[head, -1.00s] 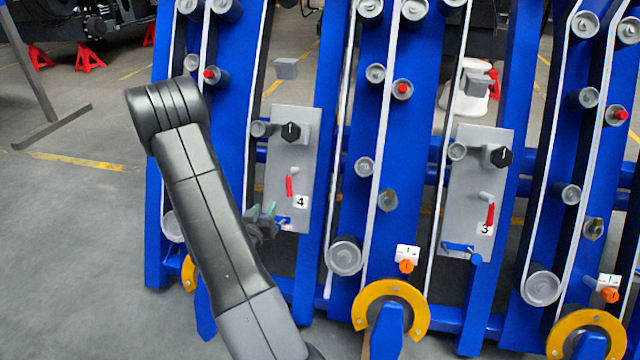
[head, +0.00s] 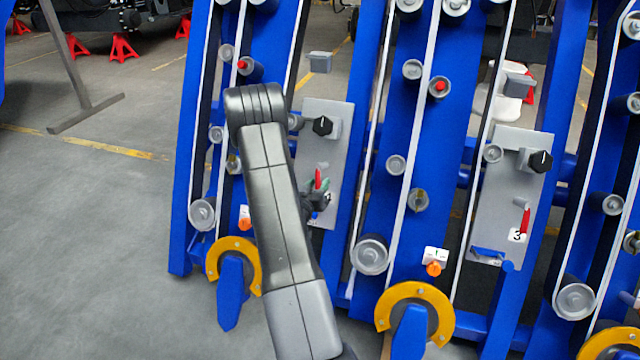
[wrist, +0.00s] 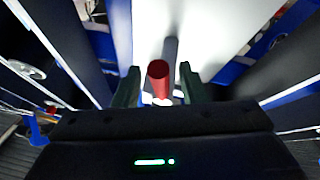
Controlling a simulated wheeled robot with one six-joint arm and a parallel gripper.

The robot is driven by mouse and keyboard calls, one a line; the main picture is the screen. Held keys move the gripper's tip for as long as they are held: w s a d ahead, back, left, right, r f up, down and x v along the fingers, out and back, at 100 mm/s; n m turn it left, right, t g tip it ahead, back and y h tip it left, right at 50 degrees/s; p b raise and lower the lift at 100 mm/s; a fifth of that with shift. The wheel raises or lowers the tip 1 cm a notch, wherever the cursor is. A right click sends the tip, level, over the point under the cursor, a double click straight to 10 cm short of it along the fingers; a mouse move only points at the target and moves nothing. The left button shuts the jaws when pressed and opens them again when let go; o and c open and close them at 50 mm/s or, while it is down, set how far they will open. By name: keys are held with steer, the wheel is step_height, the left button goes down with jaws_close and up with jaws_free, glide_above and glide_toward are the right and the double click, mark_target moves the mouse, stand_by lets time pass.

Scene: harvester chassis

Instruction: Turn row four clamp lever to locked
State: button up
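The row four clamp lever has a red handle (head: 319,178) on a grey plate (head: 324,125), with a "4" label (head: 333,204) partly hidden by my gripper. The handle appears to hang downward. In the wrist view the red handle (wrist: 158,75) points toward the camera, between my two green fingertips. My gripper (head: 318,190) is at the handle; it also shows in the wrist view (wrist: 160,86). It is open, with a narrow gap visible on each side of the handle. The handle's lower end is partly covered in the head view.
A black knob (head: 322,126) sits above the lever, and a blue part (head: 314,216) lies below it. Blue row frames stand on both sides. Row three has a similar plate (head: 510,185) with a red lever (head: 525,221). Open floor (head: 90,240) lies at left.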

steer(key=shift+x, duration=1.1)
jaws_close()
steer(key=shift+w+a+m+g+h+b, duration=0.1)
steer(key=shift+a+m+g+h+b, duration=0.25)
steer(key=shift+m, duration=0.55)
steer(key=shift+w+a+m+g+h+b, duration=0.1)
steer(key=shift+m+h+b, duration=0.4)
steer(key=shift+m, duration=0.4)
jaws_free()
steer(key=shift+s, duration=0.1)
